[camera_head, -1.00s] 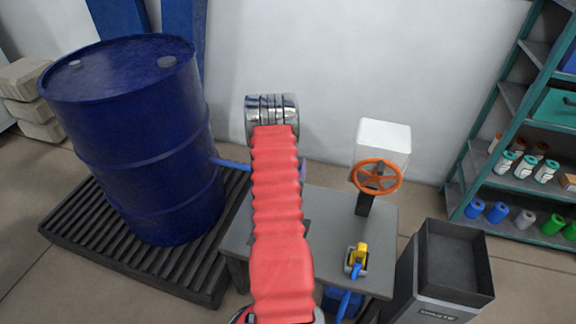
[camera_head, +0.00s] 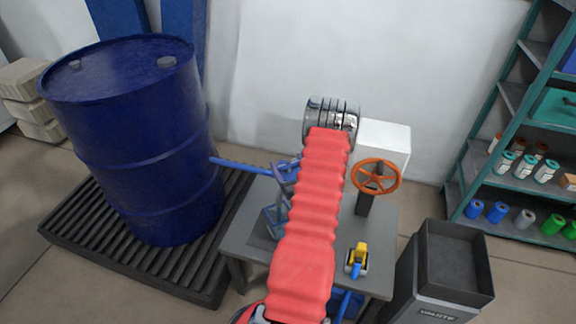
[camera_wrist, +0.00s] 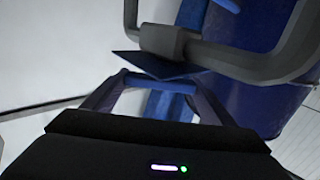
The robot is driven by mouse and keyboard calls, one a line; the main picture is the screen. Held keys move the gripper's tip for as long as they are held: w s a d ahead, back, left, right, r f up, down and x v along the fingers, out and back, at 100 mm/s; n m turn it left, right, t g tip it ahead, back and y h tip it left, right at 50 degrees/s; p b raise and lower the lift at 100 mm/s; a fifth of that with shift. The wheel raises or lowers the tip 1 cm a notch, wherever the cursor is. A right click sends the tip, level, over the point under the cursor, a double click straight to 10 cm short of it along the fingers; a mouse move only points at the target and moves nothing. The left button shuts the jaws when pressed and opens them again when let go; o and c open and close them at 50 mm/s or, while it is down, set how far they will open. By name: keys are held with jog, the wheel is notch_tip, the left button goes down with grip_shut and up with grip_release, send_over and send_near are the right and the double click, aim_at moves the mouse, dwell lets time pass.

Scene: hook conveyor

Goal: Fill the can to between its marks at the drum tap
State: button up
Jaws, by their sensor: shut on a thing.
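The blue drum (camera_head: 135,140) stands on a ribbed pallet at the left. A blue pipe (camera_head: 236,164) runs from it to the tap area (camera_head: 284,170) over the grey table (camera_head: 245,246). A grey-blue object (camera_head: 273,220), perhaps the can, stands partly behind my arm; its marks and level cannot be read. In the wrist view my gripper (camera_wrist: 160,86) is shut on a blue handle (camera_wrist: 160,82); I cannot tell whether it belongs to the tap or the can. A grey bent bar (camera_wrist: 165,40) lies just beyond. My arm hides the gripper in the head view.
An orange handwheel (camera_head: 376,177) stands on the table before a white box (camera_head: 384,140). A yellow and blue valve (camera_head: 356,260) is at the table's front. A dark waste bin (camera_head: 445,270) stands at the right, with a shelf (camera_head: 520,185) behind it.

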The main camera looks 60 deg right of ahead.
jog(key=shift+d+r+n+t+y, duration=0.1)
jog(key=shift+d+n+t+y, duration=0.05)
jog(key=shift+n+t+y, duration=0.55)
jog(key=o, duration=1)
jog(key=shift+o, duration=0.2)
jog(key=v, duration=1.4)
jog(key=shift+w+r, duration=0.1)
